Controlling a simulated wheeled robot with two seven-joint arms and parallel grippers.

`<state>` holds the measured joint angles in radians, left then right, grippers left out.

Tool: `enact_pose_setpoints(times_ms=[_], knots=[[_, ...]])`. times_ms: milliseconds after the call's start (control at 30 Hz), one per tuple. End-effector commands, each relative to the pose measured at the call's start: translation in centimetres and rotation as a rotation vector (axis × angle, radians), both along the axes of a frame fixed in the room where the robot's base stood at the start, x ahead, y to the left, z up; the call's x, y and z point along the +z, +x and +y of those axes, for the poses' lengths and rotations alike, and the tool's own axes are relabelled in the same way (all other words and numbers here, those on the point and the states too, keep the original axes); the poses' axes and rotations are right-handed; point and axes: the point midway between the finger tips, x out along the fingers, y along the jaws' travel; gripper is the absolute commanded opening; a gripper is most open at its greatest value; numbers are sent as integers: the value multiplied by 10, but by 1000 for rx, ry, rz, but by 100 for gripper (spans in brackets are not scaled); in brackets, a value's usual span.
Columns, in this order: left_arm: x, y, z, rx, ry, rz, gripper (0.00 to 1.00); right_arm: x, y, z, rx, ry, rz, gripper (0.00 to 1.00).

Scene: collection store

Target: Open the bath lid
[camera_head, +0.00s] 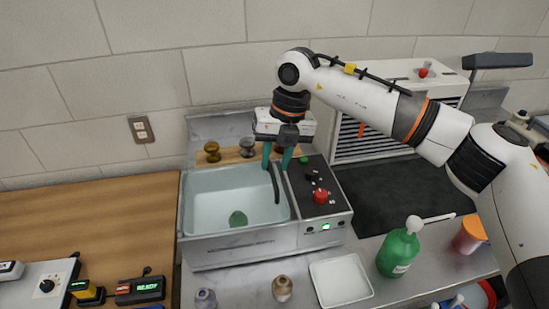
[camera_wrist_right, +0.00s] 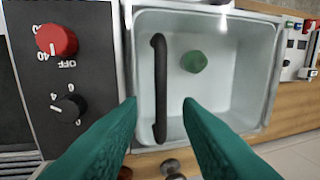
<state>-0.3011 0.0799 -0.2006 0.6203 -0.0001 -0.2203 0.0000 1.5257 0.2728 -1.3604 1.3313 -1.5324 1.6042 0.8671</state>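The bath (camera_head: 190,215) is a pale metal basin with a control box on its right. A dark bar handle (camera_head: 275,184) runs front to back along the right side of its top; it also shows in the wrist view (camera_wrist_right: 160,85). The lid itself looks see-through, and its edges are hard to make out. My right gripper (camera_head: 277,162) is open and empty at the back of the handle, pointing down. In the wrist view its teal fingertips (camera_wrist_right: 160,106) lie on either side of the handle, apart from it. My left gripper is out of view.
A green round thing (camera_head: 238,218) shows inside the bath. The control box carries a red knob (camera_head: 320,196) and black knob (camera_wrist_right: 68,108). Small brass and grey weights (camera_head: 212,150) stand behind. A green bottle (camera_head: 398,252) and white tray (camera_head: 341,280) are in front right.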

Motion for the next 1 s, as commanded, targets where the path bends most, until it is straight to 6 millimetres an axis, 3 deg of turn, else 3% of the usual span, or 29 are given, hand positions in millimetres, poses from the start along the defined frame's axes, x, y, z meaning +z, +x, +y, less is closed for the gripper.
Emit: enact_pose_setpoints(times_ms=[200,433,667,1000], knots=[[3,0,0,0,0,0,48,-14,-1,3,2,0,1,32],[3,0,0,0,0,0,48,-15,-1,3,2,1,0,32],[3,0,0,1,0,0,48,-14,-1,3,2,1,0,0],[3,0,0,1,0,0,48,-12,-1,4,2,1,-1,0]])
